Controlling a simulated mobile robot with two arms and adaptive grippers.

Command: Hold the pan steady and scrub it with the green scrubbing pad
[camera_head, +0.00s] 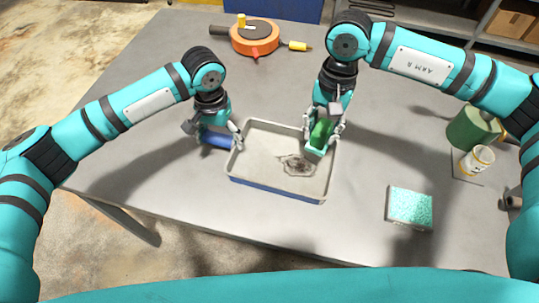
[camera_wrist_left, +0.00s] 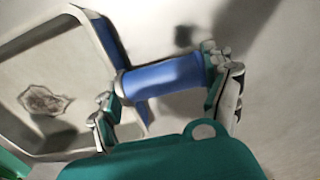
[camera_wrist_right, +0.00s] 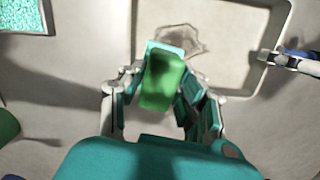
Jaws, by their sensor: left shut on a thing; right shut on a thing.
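The pan (camera_head: 262,184) is a rectangular tray with a pale inside and blue outer sides, flat on the grey table. A dark stain (camera_head: 297,166) marks its floor toward the right; it also shows in the left wrist view (camera_wrist_left: 44,100). My left gripper (camera_head: 221,140) is shut on the pan's blue handle (camera_wrist_left: 165,75) at the left side. My right gripper (camera_head: 321,144) is shut on the green scrubbing pad (camera_wrist_right: 164,80), over the pan's right part near the stain. I cannot tell whether the pad touches the pan floor.
A teal speckled block (camera_head: 409,207) lies right of the pan. A green canister (camera_head: 472,129) and a white labelled can (camera_head: 476,161) stand at the right. An orange round object (camera_head: 255,37) lies at the back. The table left of the pan is clear.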

